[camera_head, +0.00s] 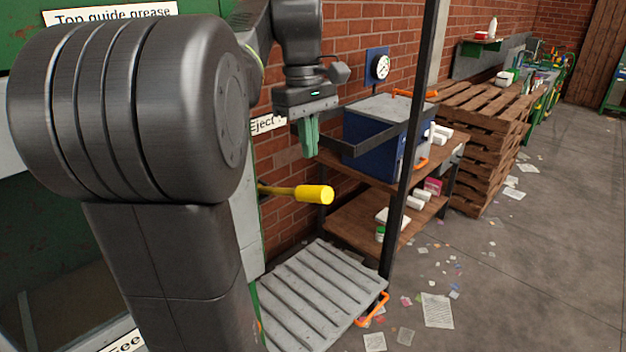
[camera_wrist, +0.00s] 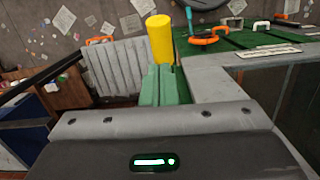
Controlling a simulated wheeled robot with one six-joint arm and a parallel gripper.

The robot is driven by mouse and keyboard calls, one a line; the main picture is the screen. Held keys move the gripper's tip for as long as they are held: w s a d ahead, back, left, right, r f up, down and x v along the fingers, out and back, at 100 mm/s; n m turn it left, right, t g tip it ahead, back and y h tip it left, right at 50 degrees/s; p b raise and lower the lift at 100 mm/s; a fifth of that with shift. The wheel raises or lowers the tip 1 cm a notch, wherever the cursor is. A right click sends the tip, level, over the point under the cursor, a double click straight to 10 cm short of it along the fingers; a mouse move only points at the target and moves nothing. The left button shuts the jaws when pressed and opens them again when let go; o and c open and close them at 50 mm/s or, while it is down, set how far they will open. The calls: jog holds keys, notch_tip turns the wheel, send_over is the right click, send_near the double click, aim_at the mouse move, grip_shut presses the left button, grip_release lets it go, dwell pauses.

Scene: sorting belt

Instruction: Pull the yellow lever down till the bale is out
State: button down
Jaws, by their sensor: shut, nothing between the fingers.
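The yellow lever (camera_head: 313,194) sticks out to the right from the side of the green and grey machine, about level, below the "Eject" label (camera_head: 267,124). My gripper (camera_head: 309,153) has green fingers pointing down and is shut with nothing in it. It hangs above the lever's yellow handle, apart from it in the head view. In the wrist view the yellow handle (camera_wrist: 160,40) shows just beyond the tips of the green fingers (camera_wrist: 160,72). No bale is in view. My own arm hides much of the machine.
A grey ribbed panel (camera_head: 318,290) with an orange handle (camera_head: 372,308) lies low beside the machine. A dark post (camera_head: 402,180) stands right of the lever. Behind it, a wooden shelf (camera_head: 350,228) holds a blue box (camera_head: 370,140). Paper scraps litter the floor at right.

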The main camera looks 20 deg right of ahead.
aim_at(312, 196)
jog(key=shift+s+a+r, duration=0.1)
jog(key=shift+s, duration=0.15)
jog(key=shift+w, duration=0.1)
jog(key=f, duration=0.6)
jog(key=shift+s+f, duration=0.35)
jog(key=shift+f, duration=0.3)
jog(key=shift+f+b, duration=1.2)
jog(key=shift+f, duration=0.95)
